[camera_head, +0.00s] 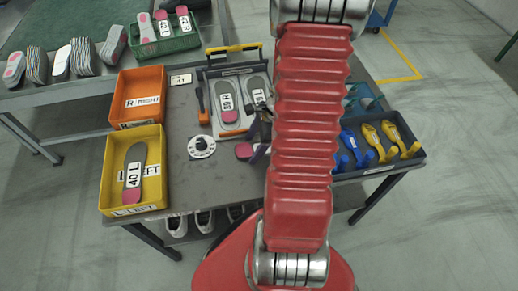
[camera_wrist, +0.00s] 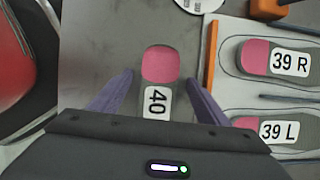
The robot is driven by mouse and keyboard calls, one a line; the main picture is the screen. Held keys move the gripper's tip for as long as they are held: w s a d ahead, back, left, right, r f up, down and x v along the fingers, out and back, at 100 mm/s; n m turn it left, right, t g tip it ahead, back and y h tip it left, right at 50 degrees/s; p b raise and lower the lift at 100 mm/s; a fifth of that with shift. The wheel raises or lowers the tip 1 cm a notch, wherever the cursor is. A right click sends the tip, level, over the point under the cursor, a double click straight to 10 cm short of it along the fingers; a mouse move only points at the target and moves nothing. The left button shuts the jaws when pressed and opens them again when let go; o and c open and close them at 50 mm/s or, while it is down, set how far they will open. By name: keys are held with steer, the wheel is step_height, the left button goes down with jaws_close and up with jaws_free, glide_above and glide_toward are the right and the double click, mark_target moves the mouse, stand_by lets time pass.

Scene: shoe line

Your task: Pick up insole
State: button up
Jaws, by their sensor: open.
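A grey insole with a pink end and a white label reading 40 (camera_wrist: 160,64) lies on the grey table between my gripper's purple fingers in the wrist view; its lower part is hidden by the gripper body. Its pink end also shows in the head view (camera_head: 243,151). My gripper (camera_wrist: 158,75) is open, with one finger on each side of the insole and a gap to it. In the head view my arm hides most of my gripper. Another insole, labelled 40 L (camera_head: 133,173), lies in the yellow bin marked LEFT (camera_head: 109,180).
A tray (camera_head: 211,90) holds insoles 39 R (camera_head: 227,101) and 39 L (camera_wrist: 278,130), right beside my gripper. An orange bin (camera_head: 118,97), a white dial (camera_head: 201,147) and a dark bin (camera_head: 421,155) of blue and yellow pieces stand on the table. Bare tabletop lies around the dial.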

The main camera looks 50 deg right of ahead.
steer(key=shift+c, duration=0.6)
steer(key=c, duration=1)
